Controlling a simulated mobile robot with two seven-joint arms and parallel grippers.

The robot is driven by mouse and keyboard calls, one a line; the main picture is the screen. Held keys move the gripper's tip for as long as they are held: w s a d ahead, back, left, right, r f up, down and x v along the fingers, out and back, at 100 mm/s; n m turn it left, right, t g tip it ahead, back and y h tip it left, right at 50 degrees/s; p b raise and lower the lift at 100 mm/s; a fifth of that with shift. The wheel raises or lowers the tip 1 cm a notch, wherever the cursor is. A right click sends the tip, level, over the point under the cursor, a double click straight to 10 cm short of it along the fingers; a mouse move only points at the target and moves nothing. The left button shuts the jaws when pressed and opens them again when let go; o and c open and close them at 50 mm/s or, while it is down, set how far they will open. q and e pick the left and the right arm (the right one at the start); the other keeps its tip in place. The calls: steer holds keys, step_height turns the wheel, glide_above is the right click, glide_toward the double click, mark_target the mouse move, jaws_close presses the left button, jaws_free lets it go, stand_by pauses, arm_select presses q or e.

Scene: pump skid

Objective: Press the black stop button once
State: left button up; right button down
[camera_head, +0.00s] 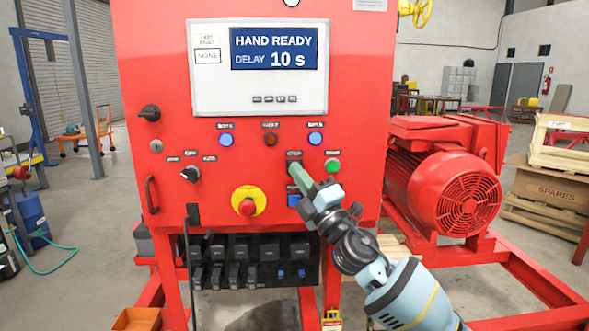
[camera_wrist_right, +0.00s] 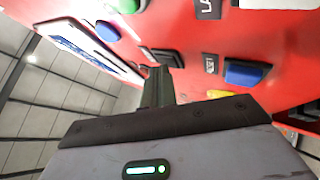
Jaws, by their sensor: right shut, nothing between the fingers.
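The red control panel (camera_head: 225,125) faces me. My right gripper (camera_head: 297,170) is shut and empty, its fingertips at the spot under the small label above the blue square button. In the head view the fingers hide most or all of the black stop button. In the right wrist view a black button (camera_wrist_right: 168,57) stands out from the red panel just beyond the fingertips (camera_wrist_right: 158,78). I cannot tell whether the tips touch it. My left gripper is not in view.
A green button (camera_head: 333,166) is close right of the fingertips, a blue square button (camera_head: 293,201) just below. A red emergency stop (camera_head: 247,206) on a yellow ring is lower left. The screen (camera_head: 274,48) reads "HAND READY DELAY 10 s". A red motor (camera_head: 450,185) stands right.

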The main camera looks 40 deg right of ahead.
steer(key=shift+s, duration=0.1)
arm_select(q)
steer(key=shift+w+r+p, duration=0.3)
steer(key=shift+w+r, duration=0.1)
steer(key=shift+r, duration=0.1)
arm_select(e)
steer(key=shift+s+a, duration=0.4)
steer(key=shift+s, duration=0.25)
